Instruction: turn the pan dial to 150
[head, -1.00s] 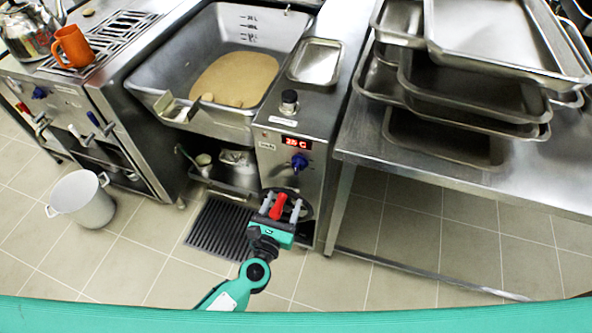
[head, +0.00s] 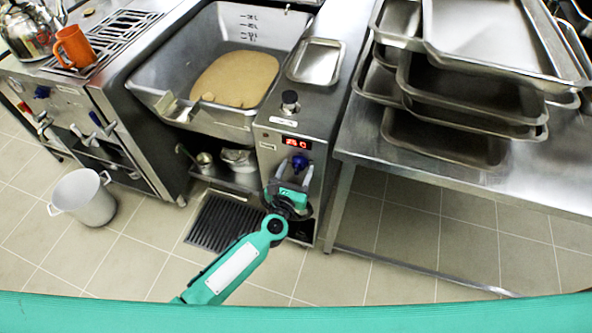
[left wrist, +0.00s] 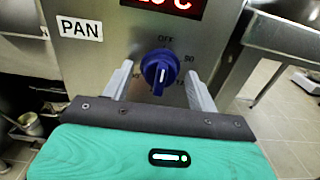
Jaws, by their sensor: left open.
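The pan dial (head: 300,161) is a blue knob on the steel front panel, below a red lit display (head: 296,142). In the left wrist view the dial (left wrist: 160,68) shows close up, with a white mark on its lower part. OFF is printed above it and 90 to its right; other marks are partly hidden. A PAN label (left wrist: 81,29) is at upper left. My left gripper (head: 295,177) is just below the dial in the head view. In the left wrist view its open fingers (left wrist: 159,86) stand either side of the dial, with visible gaps. My right gripper is out of view.
A black round knob (head: 290,100) stands on the counter above the panel. The tilting pan (head: 150,90) is to the left, and a steel table (head: 400,165) with stacked trays is to the right. A floor grate (head: 216,222) and a pot (head: 83,198) are below.

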